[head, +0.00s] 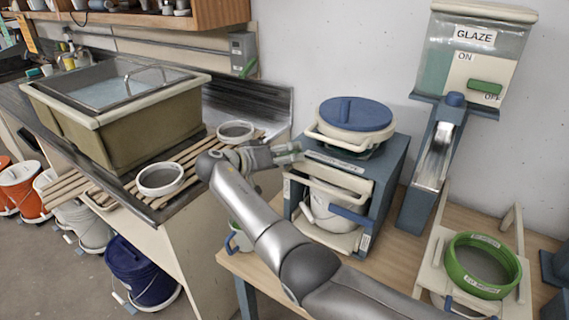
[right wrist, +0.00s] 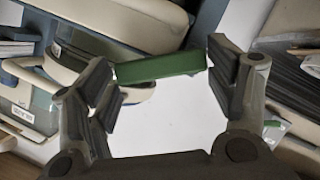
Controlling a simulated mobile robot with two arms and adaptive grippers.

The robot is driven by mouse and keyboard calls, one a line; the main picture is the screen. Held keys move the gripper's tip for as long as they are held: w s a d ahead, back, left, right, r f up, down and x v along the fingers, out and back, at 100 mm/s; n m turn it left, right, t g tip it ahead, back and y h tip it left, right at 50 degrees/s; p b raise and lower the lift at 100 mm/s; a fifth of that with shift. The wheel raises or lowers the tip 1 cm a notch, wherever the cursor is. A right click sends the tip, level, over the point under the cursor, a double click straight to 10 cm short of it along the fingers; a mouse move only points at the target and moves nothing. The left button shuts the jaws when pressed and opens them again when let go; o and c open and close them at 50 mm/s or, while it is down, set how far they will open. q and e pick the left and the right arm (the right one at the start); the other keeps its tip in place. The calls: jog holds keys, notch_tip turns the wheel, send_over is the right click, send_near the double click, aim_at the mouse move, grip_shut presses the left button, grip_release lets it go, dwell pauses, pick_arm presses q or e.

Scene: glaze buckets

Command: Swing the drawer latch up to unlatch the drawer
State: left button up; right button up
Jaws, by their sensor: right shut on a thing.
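The blue-grey cabinet (head: 388,178) stands on the wooden table, with a cream drawer front (head: 328,170) and a cream bar handle (head: 338,191). My right gripper (head: 286,152) is at the cabinet's upper left front corner. In the right wrist view my right gripper (right wrist: 160,70) is shut on a green bar (right wrist: 160,66), which spans between the fingertips. The bar looks like the drawer latch; the fingers mostly hide it in the head view. Its exact tilt and its pivot cannot be told. My left gripper is not in view.
A bucket with a blue lid (head: 354,113) stands on the cabinet. A glaze dispenser (head: 470,60) with a blue-grey chute is on the wall at right. A green ring (head: 482,265) lies in a cream stand. A sink (head: 120,110) and slatted rack (head: 190,160) are at left.

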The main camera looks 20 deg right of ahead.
jog(key=shift+r, duration=0.15)
dwell(0.3)
jog(key=o, duration=1.5)
jog(key=shift+w, duration=0.1)
jog(key=shift+c, duration=0.2)
jog(key=v, duration=0.7)
jog(key=shift+a, duration=0.25)
